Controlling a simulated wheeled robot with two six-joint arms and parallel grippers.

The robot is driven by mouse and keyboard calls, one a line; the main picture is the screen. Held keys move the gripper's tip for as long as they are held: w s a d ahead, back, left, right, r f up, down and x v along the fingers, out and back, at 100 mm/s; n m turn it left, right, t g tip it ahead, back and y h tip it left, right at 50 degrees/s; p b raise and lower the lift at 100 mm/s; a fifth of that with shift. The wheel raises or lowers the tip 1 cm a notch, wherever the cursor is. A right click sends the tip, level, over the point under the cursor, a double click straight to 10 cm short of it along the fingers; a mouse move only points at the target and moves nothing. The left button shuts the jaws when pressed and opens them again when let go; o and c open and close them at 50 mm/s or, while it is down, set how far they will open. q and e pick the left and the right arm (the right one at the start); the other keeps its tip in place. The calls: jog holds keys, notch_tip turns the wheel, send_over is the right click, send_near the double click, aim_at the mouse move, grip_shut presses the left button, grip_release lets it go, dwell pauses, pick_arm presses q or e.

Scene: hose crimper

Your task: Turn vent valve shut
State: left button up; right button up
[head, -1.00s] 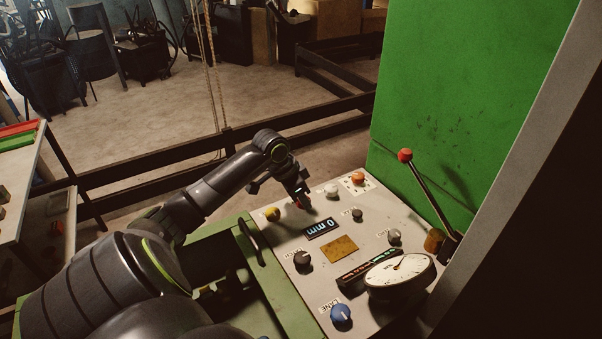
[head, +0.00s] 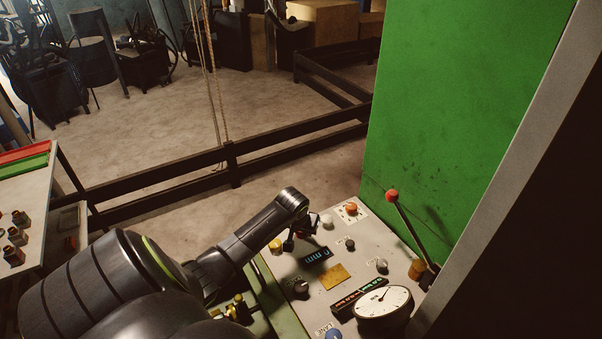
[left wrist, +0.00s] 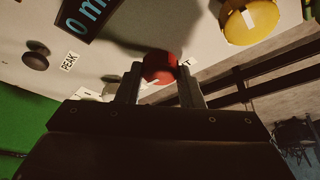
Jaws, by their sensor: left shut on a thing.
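The red knob (left wrist: 160,68), with a white pointer mark, sits on the pale console panel beside a partly hidden label ending in "T". I take it as the vent valve. My left gripper (left wrist: 158,84) has a finger on each side of it and is shut on it. In the head view the left gripper (head: 307,228) is at the panel's far edge, between the yellow knob (head: 275,246) and the white knob (head: 327,221). There my wrist mostly hides the red knob. The right gripper is out of view.
The console also carries a display (head: 317,254), an orange button (head: 351,208), a black knob (head: 300,288), a dial gauge (head: 384,302) and a red-tipped lever (head: 392,196). A green wall (head: 465,110) rises behind the lever. A side table (head: 35,190) stands left.

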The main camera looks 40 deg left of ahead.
pick_arm(q)
jog(key=shift+r+n+p, duration=0.15)
jog(key=shift+n+p, duration=0.15)
jog(key=shift+n, duration=0.1)
jog(key=o, duration=1)
jog(key=b+v, duration=0.2)
jog(key=v, duration=1.5)
jog(key=shift+d, duration=0.4)
